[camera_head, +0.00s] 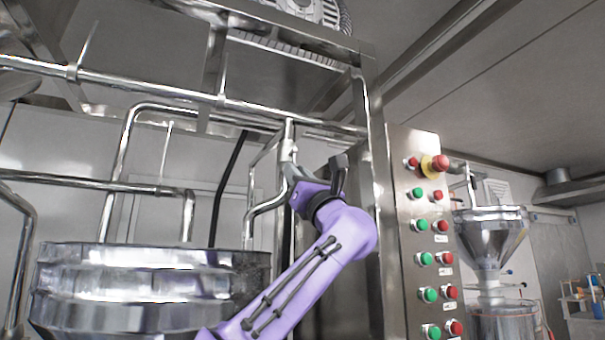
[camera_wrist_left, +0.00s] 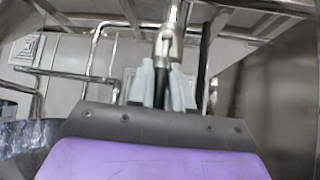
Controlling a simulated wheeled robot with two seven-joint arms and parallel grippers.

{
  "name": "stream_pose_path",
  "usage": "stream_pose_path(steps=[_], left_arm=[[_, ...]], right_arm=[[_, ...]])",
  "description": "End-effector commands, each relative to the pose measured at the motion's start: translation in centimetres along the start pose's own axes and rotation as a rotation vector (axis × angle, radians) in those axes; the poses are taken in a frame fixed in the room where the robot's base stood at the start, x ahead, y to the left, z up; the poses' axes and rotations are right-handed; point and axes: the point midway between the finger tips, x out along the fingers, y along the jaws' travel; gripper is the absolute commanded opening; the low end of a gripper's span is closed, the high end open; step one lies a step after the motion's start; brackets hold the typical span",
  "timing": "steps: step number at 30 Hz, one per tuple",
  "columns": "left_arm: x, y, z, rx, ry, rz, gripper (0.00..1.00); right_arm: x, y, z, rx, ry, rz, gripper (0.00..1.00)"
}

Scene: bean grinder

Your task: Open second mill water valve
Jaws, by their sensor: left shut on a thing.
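A metal valve (camera_head: 288,150) sits on a vertical steel pipe left of the control panel. In the left wrist view its shiny body (camera_wrist_left: 169,42) is straight ahead, with a dark handle (camera_wrist_left: 160,88) running down from it. My left gripper (camera_head: 295,178) reaches up to the valve from below right. Its pale fingers (camera_wrist_left: 163,90) stand on both sides of the dark handle and are shut on it. In the head view the fingertips and handle are mostly hidden by the purple and black gripper body. My right gripper is not in view.
A control panel (camera_head: 420,240) with red and green buttons stands right of my left arm. A large metal vessel (camera_head: 150,290) is at lower left. Steel pipes (camera_head: 130,85) with thin levers (camera_head: 166,150) cross the left side. A metal funnel (camera_head: 490,232) stands at far right.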

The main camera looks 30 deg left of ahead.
Motion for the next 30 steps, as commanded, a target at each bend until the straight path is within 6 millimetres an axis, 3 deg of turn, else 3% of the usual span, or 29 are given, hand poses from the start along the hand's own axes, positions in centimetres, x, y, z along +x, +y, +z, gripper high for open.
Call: stream_pose_path(steps=[7, 8, 9, 19, 30], left_arm=[[0.3, 0.2, 0.1, 0.0, 0.0, 0.003, 0.0], [0.3, 0.2, 0.1, 0.0, 0.0, 0.003, 0.29], [0.3, 0.2, 0.1, 0.0, 0.0, 0.002, 0.39], [-0.6, -0.1, -0.1, -0.002, -0.001, -0.002, 0.39], [-8.8, 0.1, -0.6, -0.001, -0.001, 0.0, 0.39]], right_arm=[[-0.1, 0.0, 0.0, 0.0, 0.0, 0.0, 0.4], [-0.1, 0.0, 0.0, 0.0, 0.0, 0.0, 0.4], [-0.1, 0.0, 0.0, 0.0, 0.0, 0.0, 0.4], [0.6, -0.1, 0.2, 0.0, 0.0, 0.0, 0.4], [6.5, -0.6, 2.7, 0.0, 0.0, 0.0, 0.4]])
